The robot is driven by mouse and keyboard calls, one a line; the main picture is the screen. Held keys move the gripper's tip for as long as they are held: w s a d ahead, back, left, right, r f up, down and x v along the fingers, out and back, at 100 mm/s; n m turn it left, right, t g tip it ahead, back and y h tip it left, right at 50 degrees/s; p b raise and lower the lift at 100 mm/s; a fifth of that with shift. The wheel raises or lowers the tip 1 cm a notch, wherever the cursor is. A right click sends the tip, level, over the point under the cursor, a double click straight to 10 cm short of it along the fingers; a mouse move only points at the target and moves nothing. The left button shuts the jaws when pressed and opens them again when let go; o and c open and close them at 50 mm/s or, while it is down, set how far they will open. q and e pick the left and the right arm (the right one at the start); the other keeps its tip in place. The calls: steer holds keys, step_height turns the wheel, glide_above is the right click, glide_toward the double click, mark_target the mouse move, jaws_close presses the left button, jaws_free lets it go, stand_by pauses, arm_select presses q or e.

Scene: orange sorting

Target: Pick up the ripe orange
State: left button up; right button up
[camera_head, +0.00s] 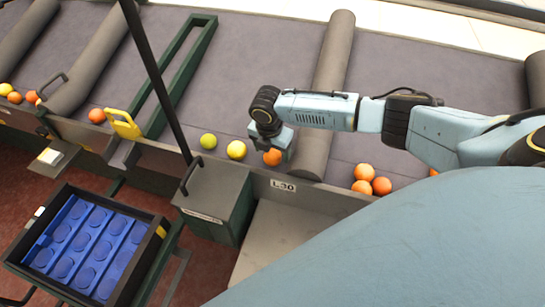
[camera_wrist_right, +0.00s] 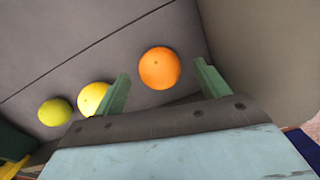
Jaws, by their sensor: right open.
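The ripe orange (camera_head: 272,157) lies on the grey sorting surface (camera_head: 245,75), close to its front wall. In the right wrist view the orange (camera_wrist_right: 160,68) sits between the tips of my right gripper (camera_wrist_right: 162,88), a little beyond them, with a gap on both sides. My right gripper (camera_head: 277,148) is open and empty, just above and beside the orange in the head view. A yellow fruit (camera_head: 236,150) and a green fruit (camera_head: 208,141) lie in a row to its left. They also show in the wrist view, yellow (camera_wrist_right: 93,98) and green (camera_wrist_right: 55,112). My left gripper is not in view.
A grey padded roller (camera_head: 334,75) stands close right of the orange. Several oranges (camera_head: 381,186) lie beyond it. A blue tray with round hollows (camera_head: 47,243) stands lower left, beside a dark green box (camera_head: 215,203). A dark pole (camera_head: 155,75) crosses the left side.

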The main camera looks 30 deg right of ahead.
step_height(320, 180, down, 2)
steer(key=shift+d+f, duration=0.1)
steer(key=shift+f, duration=0.1)
steer(key=shift+w+r, duration=0.1)
steer(key=c, duration=1)
